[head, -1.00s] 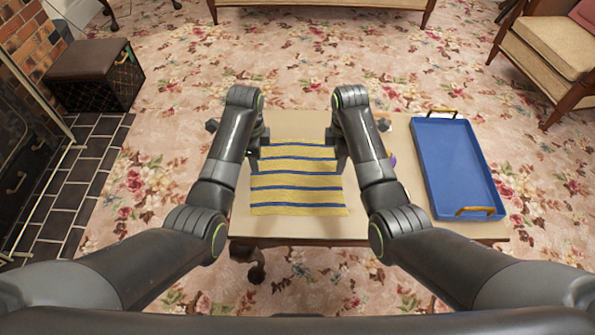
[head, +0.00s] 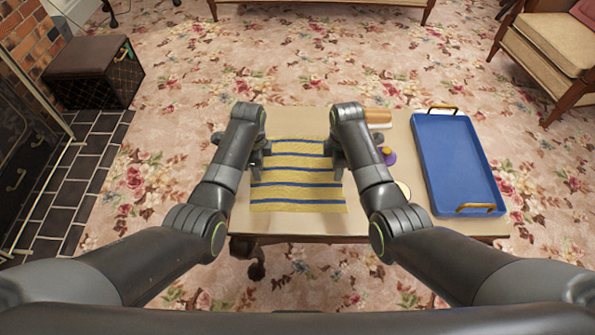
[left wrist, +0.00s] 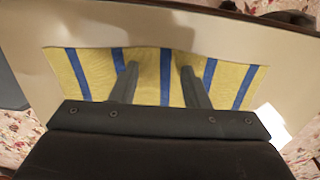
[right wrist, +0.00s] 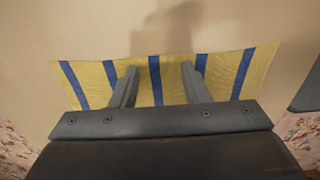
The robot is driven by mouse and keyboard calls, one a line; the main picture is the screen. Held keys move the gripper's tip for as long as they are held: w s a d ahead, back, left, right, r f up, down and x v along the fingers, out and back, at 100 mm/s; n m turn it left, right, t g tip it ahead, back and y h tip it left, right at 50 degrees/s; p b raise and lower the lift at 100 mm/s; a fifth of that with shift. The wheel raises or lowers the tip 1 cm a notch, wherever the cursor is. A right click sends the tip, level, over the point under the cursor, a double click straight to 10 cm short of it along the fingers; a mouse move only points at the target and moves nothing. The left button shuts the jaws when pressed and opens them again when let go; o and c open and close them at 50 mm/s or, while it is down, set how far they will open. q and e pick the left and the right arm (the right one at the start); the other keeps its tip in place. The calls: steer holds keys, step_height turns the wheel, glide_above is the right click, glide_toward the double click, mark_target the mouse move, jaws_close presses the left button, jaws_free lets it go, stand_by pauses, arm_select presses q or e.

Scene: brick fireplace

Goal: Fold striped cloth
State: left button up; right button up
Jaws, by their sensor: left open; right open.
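The yellow cloth with blue stripes (head: 298,192) lies on the table between my two arms in the head view. It is spread out, and its far part looks slightly wavy. My left gripper (head: 260,165) is at the cloth's left side and my right gripper (head: 338,164) at its right side. In the left wrist view the cloth (left wrist: 92,72) runs under two spread fingers (left wrist: 159,69). In the right wrist view the cloth (right wrist: 90,82) also lies under two spread fingers (right wrist: 160,69). Both grippers are open. Whether the fingertips touch the cloth I cannot tell.
A blue tray (head: 455,165) with brass-coloured handles stands on the table's right end. Left of it are a brown block-like item (head: 378,118), a small purple item (head: 390,157) and a pale round item (head: 403,188), partly behind my right arm. Bare tabletop (head: 300,225) shows in front.

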arm_select(q)
steer(key=shift+c, duration=0.2)
arm_select(e)
steer(key=shift+c, duration=0.2)
arm_select(q)
jaws_close()
arm_select(e)
jaws_close()
arm_select(q)
steer(key=shift+r, duration=0.1)
